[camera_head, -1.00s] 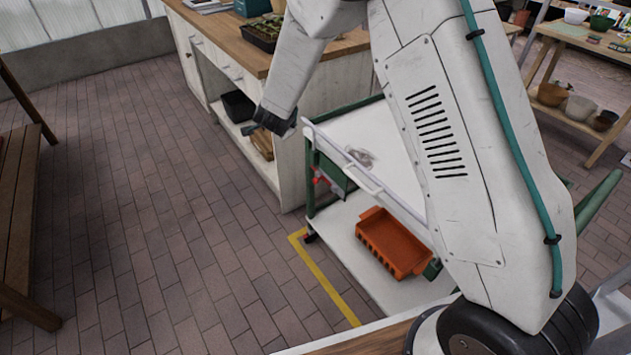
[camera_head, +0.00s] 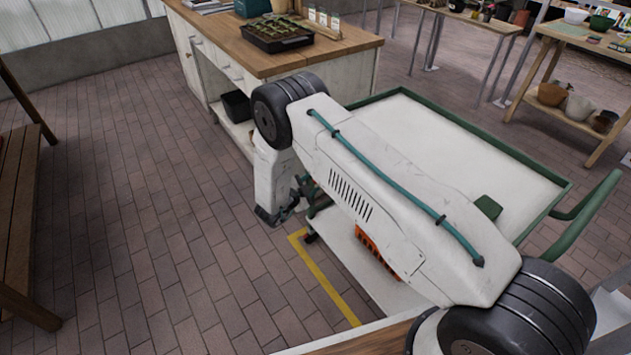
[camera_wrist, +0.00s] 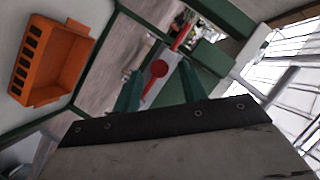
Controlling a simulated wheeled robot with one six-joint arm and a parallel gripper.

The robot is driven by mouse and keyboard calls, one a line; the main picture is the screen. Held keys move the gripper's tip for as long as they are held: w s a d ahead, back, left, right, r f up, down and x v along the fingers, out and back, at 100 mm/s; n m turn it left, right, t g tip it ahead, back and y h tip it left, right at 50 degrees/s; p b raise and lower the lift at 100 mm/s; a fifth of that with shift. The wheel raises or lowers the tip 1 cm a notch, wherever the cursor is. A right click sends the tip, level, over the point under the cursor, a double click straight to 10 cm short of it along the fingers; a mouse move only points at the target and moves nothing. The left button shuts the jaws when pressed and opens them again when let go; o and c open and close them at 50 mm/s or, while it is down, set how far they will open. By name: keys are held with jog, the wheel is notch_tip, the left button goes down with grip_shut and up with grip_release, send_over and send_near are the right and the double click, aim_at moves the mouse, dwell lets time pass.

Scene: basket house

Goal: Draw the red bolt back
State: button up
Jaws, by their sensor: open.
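The red bolt (camera_wrist: 159,69) shows in the wrist view as a round red knob with red parts running off it, near the cart's green frame. My gripper (camera_wrist: 160,82) is open, its two green fingers on either side of the knob in this view. I cannot tell whether the knob is in the gap or just beyond it, and I see no contact. In the head view my gripper (camera_head: 290,207) points down beside the cart's left end, and my arm hides the bolt there.
A wooden-topped bench (camera_head: 335,45) stands behind.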

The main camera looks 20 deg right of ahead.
aim_at(314, 181)
jog(key=shift+x, duration=1.75)
jog(key=shift+c, duration=0.3)
